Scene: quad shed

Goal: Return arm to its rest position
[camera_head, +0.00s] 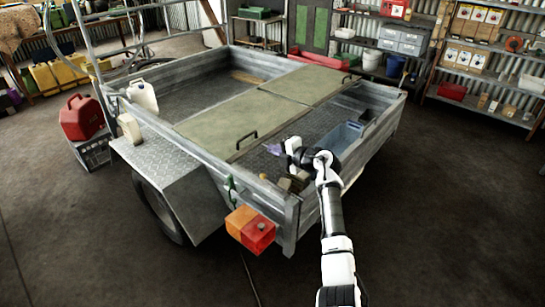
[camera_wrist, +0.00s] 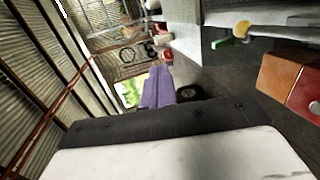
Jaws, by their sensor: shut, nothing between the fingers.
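My arm reaches up from the bottom right of the head view and over the near corner of a metal trailer (camera_head: 208,152). My gripper (camera_head: 274,148) is above the trailer's open front section and points left. Its purple fingers also show in the wrist view (camera_wrist: 158,88), closed together with nothing between them. The white wrist housing fills the bottom of the wrist view. Part of the trailer bed is hidden behind my wrist and forearm.
A blue bin (camera_head: 346,136) and small brown blocks (camera_head: 291,184) lie in the trailer, near my arm. Two greenish lids (camera_head: 215,122) with handles cover its middle. An orange-red tail lamp (camera_head: 250,229) is on the near corner. Floor at right is clear.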

